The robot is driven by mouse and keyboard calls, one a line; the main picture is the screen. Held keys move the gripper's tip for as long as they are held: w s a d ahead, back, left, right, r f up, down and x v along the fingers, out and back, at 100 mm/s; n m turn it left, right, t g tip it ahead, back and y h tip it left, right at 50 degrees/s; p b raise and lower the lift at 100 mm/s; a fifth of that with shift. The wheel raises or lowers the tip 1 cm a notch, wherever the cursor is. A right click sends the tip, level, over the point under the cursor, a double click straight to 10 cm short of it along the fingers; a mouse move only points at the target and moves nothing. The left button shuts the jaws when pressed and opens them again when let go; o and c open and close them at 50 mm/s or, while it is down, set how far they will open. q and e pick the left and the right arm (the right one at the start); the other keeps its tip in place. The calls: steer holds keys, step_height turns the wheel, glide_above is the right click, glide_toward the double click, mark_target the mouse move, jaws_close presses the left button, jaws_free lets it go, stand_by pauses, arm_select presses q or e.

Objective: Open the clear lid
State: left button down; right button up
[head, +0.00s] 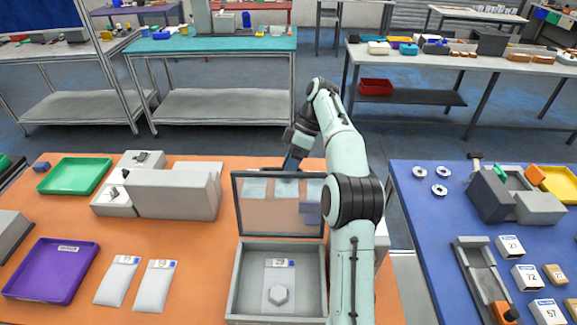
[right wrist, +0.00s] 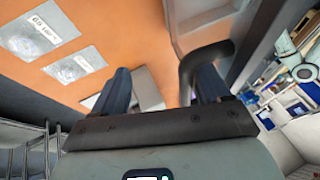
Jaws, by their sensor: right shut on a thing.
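The clear lid (head: 280,215) stands about upright along the back edge of the open grey box (head: 236,285), its dark frame around a see-through pane. Inside the box lies a pale bag (head: 272,272) with a label and a hexagonal lump. My right gripper (head: 290,162) is at the lid's top edge, reached over from the right. In the right wrist view its dark fingers (right wrist: 160,85) stand at a dark curved handle (right wrist: 205,55), and it is shut on that handle; the exact contact is partly hidden. My left gripper is not in view.
The orange table also holds a purple tray (head: 22,286), a green tray (head: 75,163), two white bags (head: 155,284) and a grey machine (head: 175,192). The blue table (head: 420,215) stands at the right across a gap. My right arm covers the area right of the box.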

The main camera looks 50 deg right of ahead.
steer(key=shift+s, duration=0.1)
steer(key=shift+c, duration=1)
steer(key=shift+r, duration=0.1)
steer(key=shift+r, duration=0.1)
